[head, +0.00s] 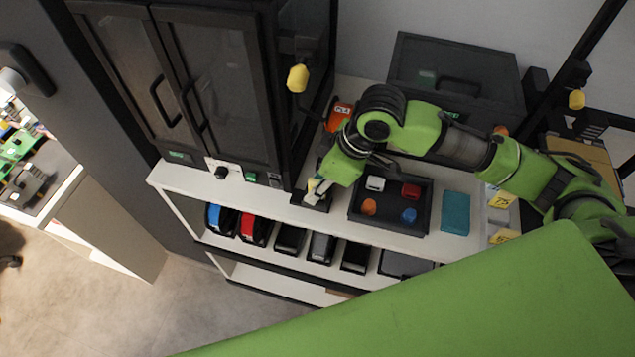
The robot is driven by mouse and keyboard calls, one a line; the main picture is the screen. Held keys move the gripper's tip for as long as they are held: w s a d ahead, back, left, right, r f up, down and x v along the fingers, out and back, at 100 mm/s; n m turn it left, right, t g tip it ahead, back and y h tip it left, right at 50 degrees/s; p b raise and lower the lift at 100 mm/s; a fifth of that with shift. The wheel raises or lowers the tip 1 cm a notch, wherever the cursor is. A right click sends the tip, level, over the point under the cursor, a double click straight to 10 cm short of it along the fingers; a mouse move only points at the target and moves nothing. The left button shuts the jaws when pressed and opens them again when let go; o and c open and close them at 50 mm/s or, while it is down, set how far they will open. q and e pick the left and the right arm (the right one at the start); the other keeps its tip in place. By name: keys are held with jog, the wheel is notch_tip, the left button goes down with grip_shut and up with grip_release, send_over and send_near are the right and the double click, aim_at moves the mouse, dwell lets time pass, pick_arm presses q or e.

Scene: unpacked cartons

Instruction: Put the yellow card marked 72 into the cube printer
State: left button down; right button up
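My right gripper (318,192) reaches down over the front edge of the white shelf top, left of the dark tray. A small pale-yellow piece shows at its fingertips, beside a small black item; it is too small to read, and I cannot tell whether it is held. Two yellow cards with dark print, an upper one (502,197) and a lower one (505,236), lie at the right end of the shelf; their numbers are not clearly legible. I cannot tell for sure which thing is the cube printer. My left gripper is not in view.
The dark tray (352,212) holds white, red, orange and blue pieces. A teal block (456,213) lies right of it. A tall black cabinet (215,85) stands at the left, with an orange item (340,113) beside it. Several bins fill the lower shelf (225,250).

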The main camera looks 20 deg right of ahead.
jog(key=shift+d+r, duration=0.1)
jog(key=shift+r, duration=0.15)
jog(key=v, duration=1.1)
jog(key=shift+s+d+r, duration=0.15)
jog(key=shift+s+r, duration=0.05)
